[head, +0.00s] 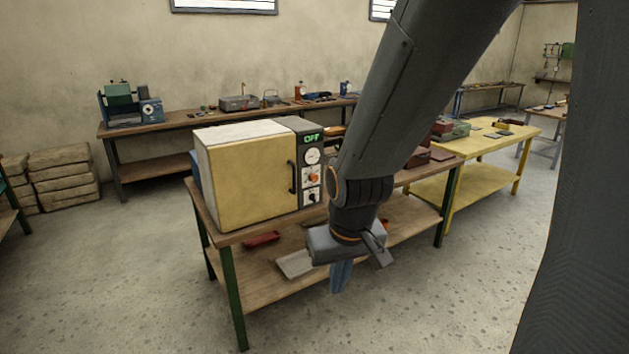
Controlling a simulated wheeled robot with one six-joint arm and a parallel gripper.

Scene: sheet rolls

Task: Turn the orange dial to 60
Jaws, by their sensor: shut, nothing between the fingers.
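The orange dial (313,177) is on the dark control panel at the right of a yellow oven-like box (246,182). A white round gauge (312,156) sits above the dial and a black knob (311,197) below it. A green display (312,138) at the top of the panel reads OFF. The dial's number marks are too small to read. My gripper (341,278) points down in front of the bench, to the right of and below the dial, apart from it. It is shut and empty.
The box stands on a wooden bench (231,236) with green legs; a red item (262,239) lies on its lower shelf. My arm hides part of the bench top. A yellow table (482,144) stands to the right. Floor at the front left is clear.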

